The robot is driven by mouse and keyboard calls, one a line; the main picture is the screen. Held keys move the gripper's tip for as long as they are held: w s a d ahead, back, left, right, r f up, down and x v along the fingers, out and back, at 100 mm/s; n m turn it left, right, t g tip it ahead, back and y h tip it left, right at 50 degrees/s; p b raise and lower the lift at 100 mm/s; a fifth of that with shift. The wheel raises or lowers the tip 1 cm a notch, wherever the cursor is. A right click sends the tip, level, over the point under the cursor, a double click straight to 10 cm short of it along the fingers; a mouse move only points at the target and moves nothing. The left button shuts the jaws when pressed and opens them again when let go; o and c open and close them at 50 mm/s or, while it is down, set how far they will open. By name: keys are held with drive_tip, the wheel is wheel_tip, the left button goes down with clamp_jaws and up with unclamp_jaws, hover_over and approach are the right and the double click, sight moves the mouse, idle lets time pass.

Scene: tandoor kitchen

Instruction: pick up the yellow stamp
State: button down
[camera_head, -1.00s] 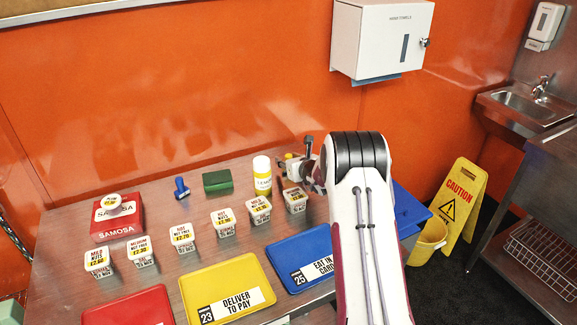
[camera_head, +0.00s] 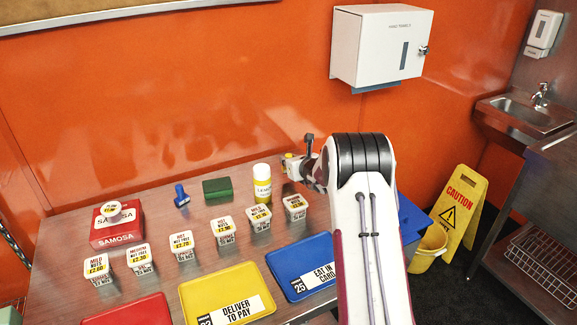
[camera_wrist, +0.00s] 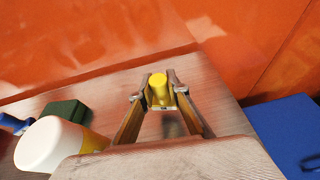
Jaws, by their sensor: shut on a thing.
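The yellow stamp (camera_wrist: 159,90) sits between the two fingertips of my gripper (camera_wrist: 160,97) in the wrist view, with its round yellow top facing the camera. My gripper is shut on it, and bare table shows below and around it. In the head view my gripper (camera_head: 293,166) is at the far side of the table, just right of a white-capped yellow bottle (camera_head: 262,187). A small patch of yellow shows at the fingertips there; the rest of the stamp is hidden by the gripper.
Several labelled tubs (camera_head: 181,246) stand in a row in front. Left of the bottle are a green block (camera_head: 217,187), a blue stamp (camera_head: 181,196) and a red samosa box (camera_head: 117,224). Red, yellow (camera_head: 228,294) and blue (camera_head: 302,267) trays lie nearest. The orange wall is close behind.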

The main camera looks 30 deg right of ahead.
drive_tip(key=shift+r, duration=3.45)
